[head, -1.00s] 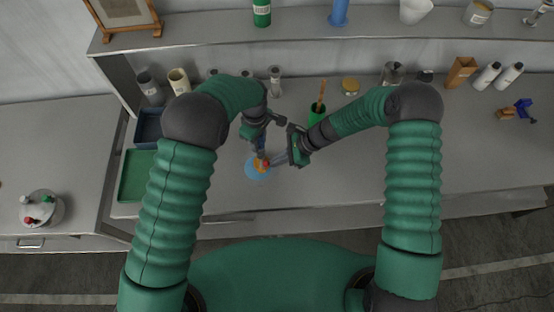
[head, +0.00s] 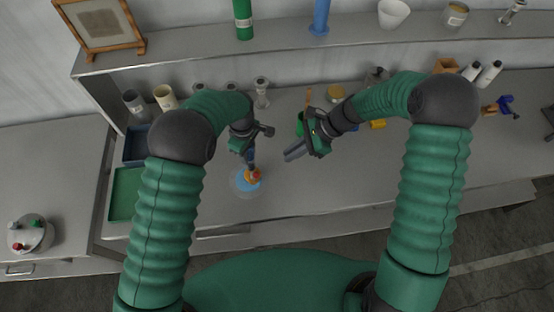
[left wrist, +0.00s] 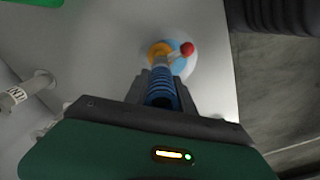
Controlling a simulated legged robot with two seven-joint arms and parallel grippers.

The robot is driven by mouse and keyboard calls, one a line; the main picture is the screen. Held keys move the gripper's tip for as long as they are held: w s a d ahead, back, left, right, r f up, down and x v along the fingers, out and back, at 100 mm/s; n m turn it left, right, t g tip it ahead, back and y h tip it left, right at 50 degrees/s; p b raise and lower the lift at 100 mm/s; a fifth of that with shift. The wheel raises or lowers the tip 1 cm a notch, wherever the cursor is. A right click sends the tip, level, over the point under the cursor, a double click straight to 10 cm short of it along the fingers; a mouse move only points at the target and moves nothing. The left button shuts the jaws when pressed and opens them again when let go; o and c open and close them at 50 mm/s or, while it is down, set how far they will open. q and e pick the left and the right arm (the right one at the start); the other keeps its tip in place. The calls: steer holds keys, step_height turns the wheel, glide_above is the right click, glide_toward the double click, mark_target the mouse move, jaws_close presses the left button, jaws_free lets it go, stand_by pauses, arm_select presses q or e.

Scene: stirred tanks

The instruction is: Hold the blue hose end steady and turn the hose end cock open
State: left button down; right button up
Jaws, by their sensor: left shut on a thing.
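My left gripper (head: 250,152) is shut on the ribbed blue hose end (left wrist: 160,90), which stands out between its fingers in the left wrist view. Beyond the hose end is the hose end cock, with an orange part (left wrist: 159,50) and a red knob (left wrist: 187,48) out to its side.
A green tray (head: 123,194) and dark blue tray (head: 136,144) lie at the left of the bench. The bench front on the right is clear (head: 400,165).

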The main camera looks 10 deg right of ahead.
arm_select(q)
steer(key=shift+w+a, duration=0.1)
steer(key=shift+a, duration=0.05)
arm_select(e)
steer(key=o, duration=0.3)
steer(key=a+f+y, duration=0.1)
steer(key=f, duration=0.1)
steer(key=a+f+g+y, duration=0.1)
steer(key=f+y, duration=0.1)
steer(key=a+f+y, duration=0.1)
steer(key=f, duration=0.1)
steer(key=shift+w+f+y, duration=0.1)
steer(key=shift+w+y, duration=0.2)
steer(key=shift+w, duration=0.05)
arm_select(q)
steer(key=shift+d, duration=0.2)
arm_select(e)
steer(key=shift+o, duration=0.2)
step_height(320, 180, down, 4)
steer(key=f+t+y, duration=0.1)
steer(key=y, duration=0.4)
arm_select(q)
steer(key=shift+a, duration=0.15)
arm_select(e)
steer(key=a, duration=1.2)
steer(key=shift+s+r, duration=0.2)
steer(key=shift+s, duration=0.25)
steer(key=shift+d, duration=0.1)
steer(key=shift+c, duration=0.7)
jaws_close()
